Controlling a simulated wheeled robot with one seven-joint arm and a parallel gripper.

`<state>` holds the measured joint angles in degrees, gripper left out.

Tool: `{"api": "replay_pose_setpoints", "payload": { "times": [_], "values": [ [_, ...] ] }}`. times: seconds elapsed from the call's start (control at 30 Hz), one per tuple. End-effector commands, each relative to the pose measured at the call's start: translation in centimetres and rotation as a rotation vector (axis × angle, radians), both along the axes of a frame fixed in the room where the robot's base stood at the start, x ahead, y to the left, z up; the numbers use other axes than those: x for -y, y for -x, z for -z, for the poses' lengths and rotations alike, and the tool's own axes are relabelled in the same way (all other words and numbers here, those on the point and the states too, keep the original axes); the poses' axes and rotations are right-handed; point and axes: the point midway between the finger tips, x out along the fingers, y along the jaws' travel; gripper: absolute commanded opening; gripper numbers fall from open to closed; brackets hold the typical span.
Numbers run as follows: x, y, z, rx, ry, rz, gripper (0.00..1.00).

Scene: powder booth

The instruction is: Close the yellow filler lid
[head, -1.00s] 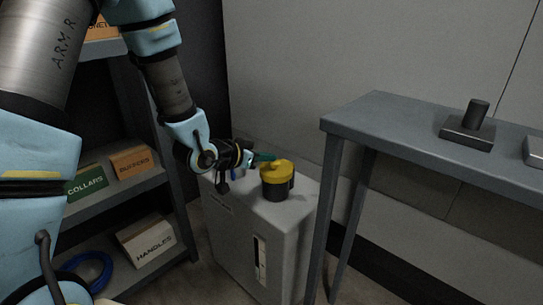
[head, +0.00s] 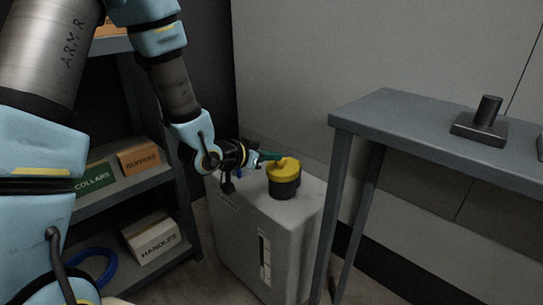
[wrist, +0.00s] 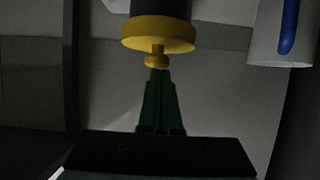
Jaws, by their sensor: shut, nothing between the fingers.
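The yellow filler lid (head: 284,171) is a round cap lying over the dark filler neck (head: 284,189) on top of the grey tank (head: 297,215). In the wrist view the yellow lid (wrist: 158,36) shows with a small knob (wrist: 157,56) facing my gripper. My gripper (head: 277,156) has green fingers, shut and empty. Its tips (wrist: 159,72) are at the knob, and I cannot tell whether they touch it. Whether the lid is seated fully on the neck cannot be told.
A grey table (head: 430,128) with a dark metal block and post (head: 482,121) stands to the right. A shelf (head: 128,187) at the left holds boxes marked collars, buffers and handles, and a blue coil (head: 100,268). A blue handle (wrist: 289,27) shows in the wrist view.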

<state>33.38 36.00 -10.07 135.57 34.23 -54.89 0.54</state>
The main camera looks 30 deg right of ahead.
Motion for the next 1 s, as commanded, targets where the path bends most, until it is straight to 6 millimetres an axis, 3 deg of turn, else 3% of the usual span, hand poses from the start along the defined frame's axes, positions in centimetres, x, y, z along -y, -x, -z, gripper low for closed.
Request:
{"api": "replay_pose_setpoints", "payload": {
  "times": [0.03,0.13,0.57,1.0],
  "values": [
    [-1.4,0.2,2.0,-0.028,-0.051,-0.013,0.0],
    [-2.0,0.4,1.6,-0.027,-0.049,-0.013,0.0],
    [-7.7,2.0,-3.1,-0.006,-0.012,-0.008,0.0],
    [-8.0,1.9,-4.4,-0.013,-0.003,0.006,0.0]
  ]
}}
